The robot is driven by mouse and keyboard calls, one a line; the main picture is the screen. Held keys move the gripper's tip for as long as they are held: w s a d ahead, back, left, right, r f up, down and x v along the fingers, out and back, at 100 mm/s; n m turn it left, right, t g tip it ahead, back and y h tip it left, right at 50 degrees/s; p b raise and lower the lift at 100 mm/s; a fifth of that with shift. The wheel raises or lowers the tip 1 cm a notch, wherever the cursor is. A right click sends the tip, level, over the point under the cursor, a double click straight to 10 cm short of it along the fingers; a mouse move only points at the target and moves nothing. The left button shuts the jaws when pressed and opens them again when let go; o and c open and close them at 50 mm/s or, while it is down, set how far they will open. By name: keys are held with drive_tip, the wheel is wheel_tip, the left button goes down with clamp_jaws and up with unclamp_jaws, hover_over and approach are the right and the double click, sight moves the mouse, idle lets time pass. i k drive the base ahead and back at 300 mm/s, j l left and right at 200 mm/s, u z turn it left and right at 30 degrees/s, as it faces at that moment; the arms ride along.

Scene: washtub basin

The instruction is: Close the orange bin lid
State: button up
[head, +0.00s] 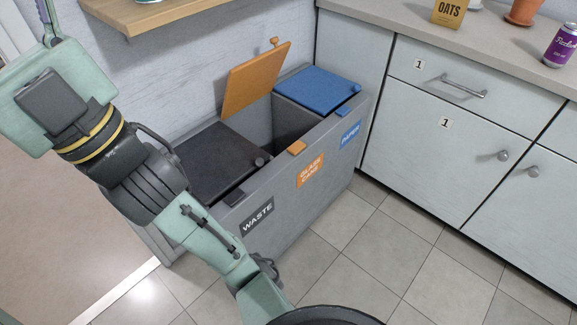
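The orange lid (256,78) of the middle bin stands open, tilted up and leaning back toward the wall. A small orange knob sits at its top corner. The bin's dark opening (292,122) shows below it. An orange front tab (297,147) and a glass/cans label (310,171) mark this compartment on the grey bin unit (285,190). My arm crosses the left side of the view, in front of the unit's left end. I cannot make out my gripper's fingers, and nothing of mine touches the orange lid.
The black waste lid (214,160) and blue paper lid (318,91) lie shut on either side. A wooden shelf (160,12) is on the wall above. White cabinets (420,150) stand at the right. The tiled floor (370,245) in front is clear.

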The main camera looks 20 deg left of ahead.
sight(248, 82)
drive_tip(key=u, duration=0.7)
drive_tip(key=k+j+u, duration=0.2)
drive_tip(key=j, duration=0.4)
drive_tip(key=i+j+u, duration=0.1)
drive_tip(key=i, duration=0.5)
drive_tip(key=j, duration=0.05)
